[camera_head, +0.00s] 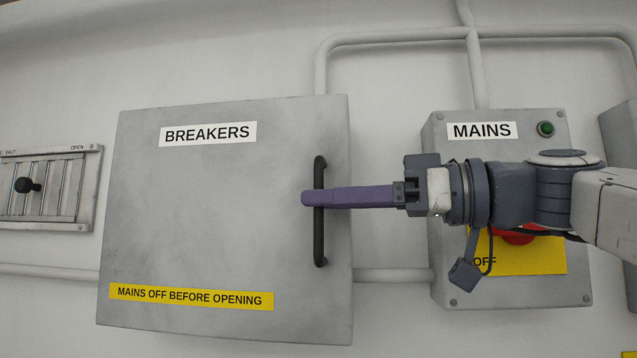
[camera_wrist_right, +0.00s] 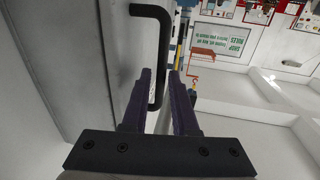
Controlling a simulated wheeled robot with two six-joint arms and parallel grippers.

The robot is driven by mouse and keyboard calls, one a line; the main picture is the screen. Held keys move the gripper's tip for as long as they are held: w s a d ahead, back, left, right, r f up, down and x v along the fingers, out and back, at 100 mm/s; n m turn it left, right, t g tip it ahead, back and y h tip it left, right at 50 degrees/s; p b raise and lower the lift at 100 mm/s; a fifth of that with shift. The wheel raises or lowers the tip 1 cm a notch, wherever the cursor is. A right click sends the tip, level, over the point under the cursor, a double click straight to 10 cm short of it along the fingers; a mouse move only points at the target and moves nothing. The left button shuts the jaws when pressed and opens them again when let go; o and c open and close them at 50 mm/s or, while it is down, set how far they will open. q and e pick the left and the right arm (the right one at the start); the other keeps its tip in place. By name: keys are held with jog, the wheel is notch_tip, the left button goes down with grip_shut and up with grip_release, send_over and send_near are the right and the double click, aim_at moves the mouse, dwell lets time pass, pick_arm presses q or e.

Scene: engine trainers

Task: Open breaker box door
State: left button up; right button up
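The breaker box door (camera_head: 220,220) is a grey metal panel labelled BREAKERS, standing closed or nearly so. Its black vertical bar handle (camera_head: 319,240) is near the door's right edge. My right gripper (camera_head: 310,198) comes in from the right at the handle's mid height. One purple finger passes in front of the bar and hides part of it. My left gripper is not in view.
The MAINS box (camera_head: 445,270) stands right of the door, with a green indicator (camera_head: 545,129) and a red part (camera_head: 515,237) partly hidden by my arm. A slotted panel with a black knob (camera_head: 27,186) is at the left. Pipes (camera_head: 400,38) run along the wall.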

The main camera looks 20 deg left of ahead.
jog(key=shift+a, duration=0.85)
jog(key=shift+f, duration=0.1)
grip_shut()
dwell(0.7)
